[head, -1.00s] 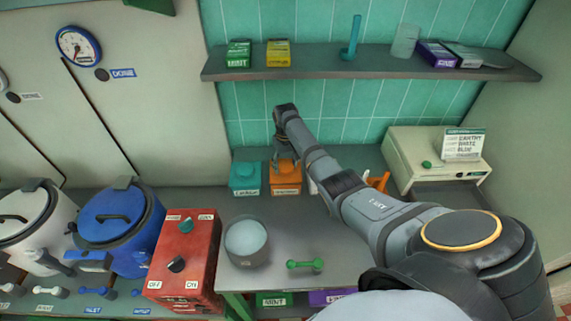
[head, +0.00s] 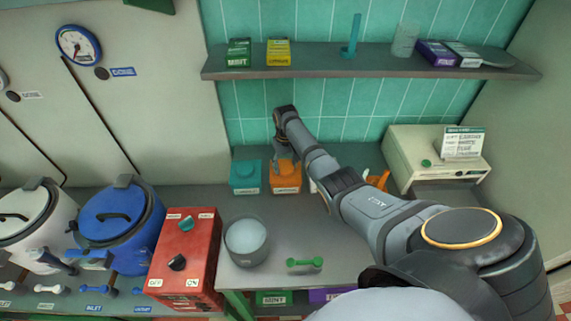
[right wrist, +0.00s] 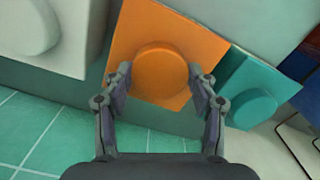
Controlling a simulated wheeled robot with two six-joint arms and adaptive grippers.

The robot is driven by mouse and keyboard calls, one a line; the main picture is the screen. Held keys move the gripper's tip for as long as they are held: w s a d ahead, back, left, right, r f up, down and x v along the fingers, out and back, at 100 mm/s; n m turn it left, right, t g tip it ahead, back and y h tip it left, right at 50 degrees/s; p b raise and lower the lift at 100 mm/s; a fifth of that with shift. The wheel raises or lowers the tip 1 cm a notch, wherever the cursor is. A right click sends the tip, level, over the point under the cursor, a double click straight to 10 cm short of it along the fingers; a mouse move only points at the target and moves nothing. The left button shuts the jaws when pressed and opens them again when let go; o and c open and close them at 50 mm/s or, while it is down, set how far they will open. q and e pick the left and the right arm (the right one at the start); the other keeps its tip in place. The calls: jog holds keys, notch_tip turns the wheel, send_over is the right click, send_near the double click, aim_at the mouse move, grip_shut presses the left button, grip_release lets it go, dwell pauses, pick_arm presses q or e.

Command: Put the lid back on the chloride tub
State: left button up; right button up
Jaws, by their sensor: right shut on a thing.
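An orange tub (head: 286,187) with a square orange lid and round knob (right wrist: 160,72) stands at the back of the counter. A teal tub (head: 245,178) stands on its left in the head view and also shows in the right wrist view (right wrist: 252,108). A white tub (right wrist: 70,50) stands on its other side, mostly hidden by my arm in the head view. The labels are too small to read, so I cannot tell which is the chloride tub. My right gripper (head: 284,160) points down over the orange tub, its fingers shut on the orange knob. My left gripper is out of view.
A grey round pot (head: 246,243) and a green dumbbell-shaped piece (head: 305,263) are on the front counter, beside a red switch box (head: 184,255). A shelf (head: 350,65) with boxes hangs above. A cream box (head: 432,160) stands at the right.

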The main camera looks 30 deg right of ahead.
jog(key=o, duration=1.2)
jog(key=shift+o, duration=0.2)
notch_tip(320, 180, up, 8)
jog(key=shift+f, duration=0.2)
jog(key=shift+f, duration=0.1)
